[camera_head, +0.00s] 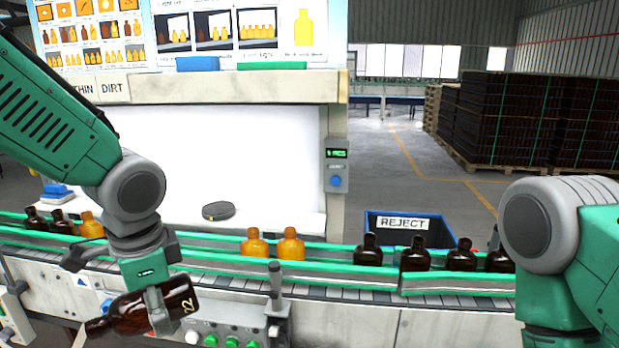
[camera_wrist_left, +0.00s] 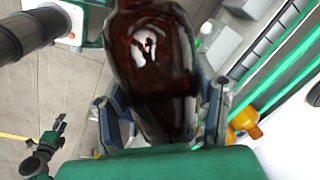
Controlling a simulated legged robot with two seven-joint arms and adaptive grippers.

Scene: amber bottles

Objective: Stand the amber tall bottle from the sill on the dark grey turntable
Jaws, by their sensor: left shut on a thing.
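My left gripper (camera_head: 158,306) is shut on a dark brown amber tall bottle (camera_head: 133,311). The bottle lies nearly level in the fingers, its neck to the left and slightly down, its marked base to the right. It is held in front of the conveyor, clear of it. In the left wrist view the bottle (camera_wrist_left: 155,65) runs between the two fingers of the gripper (camera_wrist_left: 160,108). The dark grey turntable (camera_head: 218,211) is a small, empty disc on the white sill (camera_head: 275,222) behind the conveyor. My right arm shows at the right edge; its gripper is out of view.
The conveyor (camera_head: 340,283) with green rails crosses between me and the turntable. Two orange bottles (camera_head: 272,244) stand on it near the middle, dark bottles (camera_head: 415,256) at right, more at left. A blue REJECT bin (camera_head: 408,229) and a post (camera_head: 336,170) stand behind it.

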